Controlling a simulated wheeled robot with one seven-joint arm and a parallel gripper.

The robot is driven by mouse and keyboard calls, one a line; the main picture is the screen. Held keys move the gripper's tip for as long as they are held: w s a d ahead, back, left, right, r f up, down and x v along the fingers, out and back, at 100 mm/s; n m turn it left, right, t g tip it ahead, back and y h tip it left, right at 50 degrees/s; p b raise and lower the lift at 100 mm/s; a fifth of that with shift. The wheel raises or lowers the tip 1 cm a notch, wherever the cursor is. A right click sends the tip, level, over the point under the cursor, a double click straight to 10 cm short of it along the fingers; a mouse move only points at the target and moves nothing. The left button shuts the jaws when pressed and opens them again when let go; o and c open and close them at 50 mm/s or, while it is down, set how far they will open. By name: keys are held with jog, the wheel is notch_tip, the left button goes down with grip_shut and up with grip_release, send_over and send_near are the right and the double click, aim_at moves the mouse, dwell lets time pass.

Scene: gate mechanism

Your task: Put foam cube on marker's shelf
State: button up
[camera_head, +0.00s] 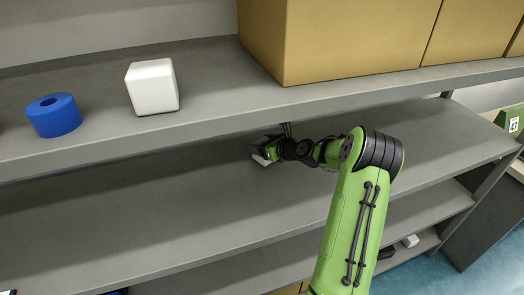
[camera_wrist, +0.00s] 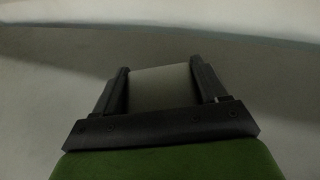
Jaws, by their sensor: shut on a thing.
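My gripper (camera_head: 266,153) reaches in under the top shelf, above the middle shelf board (camera_head: 200,210). It is shut on a pale block, which shows between the two black fingers in the wrist view (camera_wrist: 160,88) and as a small whitish patch in the head view (camera_head: 261,160). A white cube with rounded edges (camera_head: 152,87) stands on the top shelf (camera_head: 215,98). I cannot tell from looks alone which of the two is the foam cube. No marker can be made out clearly.
A blue ring (camera_head: 53,115) lies left of the white cube on the top shelf. Large cardboard boxes (camera_head: 350,40) fill its right part. A small white object (camera_head: 410,241) and a dark object (camera_head: 386,252) lie on a lower shelf at right. The middle shelf looks mostly bare.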

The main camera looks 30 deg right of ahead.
jog(key=shift+f, duration=0.8)
jog(key=o, duration=1)
jog(key=shift+s+d+r, duration=0.1)
jog(key=shift+s+r, duration=0.15)
jog(key=shift+s, duration=0.1)
jog(key=p+v, duration=0.1)
jog(key=v, duration=1)
jog(key=shift+s, duration=0.15)
